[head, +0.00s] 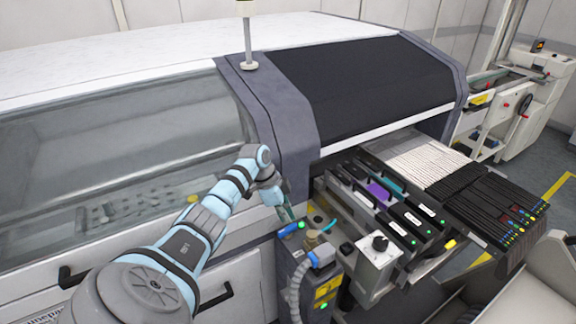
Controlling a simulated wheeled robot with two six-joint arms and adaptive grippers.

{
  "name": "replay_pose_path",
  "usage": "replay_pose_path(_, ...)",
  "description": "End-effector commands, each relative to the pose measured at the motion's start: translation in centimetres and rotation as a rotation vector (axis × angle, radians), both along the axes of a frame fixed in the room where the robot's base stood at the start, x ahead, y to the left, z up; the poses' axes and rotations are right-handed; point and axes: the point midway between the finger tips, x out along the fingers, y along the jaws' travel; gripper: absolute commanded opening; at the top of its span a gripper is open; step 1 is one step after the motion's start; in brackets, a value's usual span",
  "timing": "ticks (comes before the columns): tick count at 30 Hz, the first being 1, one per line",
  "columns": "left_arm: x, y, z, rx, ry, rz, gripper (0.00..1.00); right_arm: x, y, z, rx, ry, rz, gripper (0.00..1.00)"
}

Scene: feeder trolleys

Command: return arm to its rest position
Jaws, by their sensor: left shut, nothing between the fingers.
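My left arm (190,240) comes in from the lower left and reaches in front of the machine, bending down at its wrist. My left gripper (287,213) is at its end, small and dark in the head view. It is shut with nothing held. It is just above a dark unit (311,279) with a yellow label and a grey corrugated hose. I cannot tell whether the fingertips touch this unit. My right gripper is not in view.
A large machine with a dark cover (365,75) fills the back. Several feeders (372,195) sit in a bank right of my gripper, with a rack of dark strips (485,200) beyond. A door handle (215,297) sticks out below my arm. Another machine (515,95) stands far right.

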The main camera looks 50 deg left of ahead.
Motion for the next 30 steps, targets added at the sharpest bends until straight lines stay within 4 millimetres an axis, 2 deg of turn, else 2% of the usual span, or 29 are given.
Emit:
replay_pose_path(17,0.0,0.1,0.2,-0.001,0.001,0.0,0.0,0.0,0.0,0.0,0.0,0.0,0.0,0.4)
replay_pose_path(20,-0.2,-0.1,-1.0,0.002,0.012,0.021,0.0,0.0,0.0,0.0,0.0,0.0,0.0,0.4)
replay_pose_path(23,-1.4,-0.6,-5.7,0.025,0.054,0.116,0.0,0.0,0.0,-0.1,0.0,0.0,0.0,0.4)
replay_pose_path(26,-5.1,-1.7,-14.2,0.081,0.121,0.284,0.0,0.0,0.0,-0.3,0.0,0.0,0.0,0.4)
replay_pose_path(27,-7.4,-2.4,-18.1,0.11,0.147,0.356,0.0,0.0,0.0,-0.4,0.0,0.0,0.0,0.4)
replay_pose_path(29,-11.6,-3.7,-23.5,0.158,0.173,0.454,0.0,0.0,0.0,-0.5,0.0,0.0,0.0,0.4)
replay_pose_path(30,-14.8,-4.8,-26.7,0.184,0.186,0.51,0.0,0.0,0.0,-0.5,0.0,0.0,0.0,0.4)
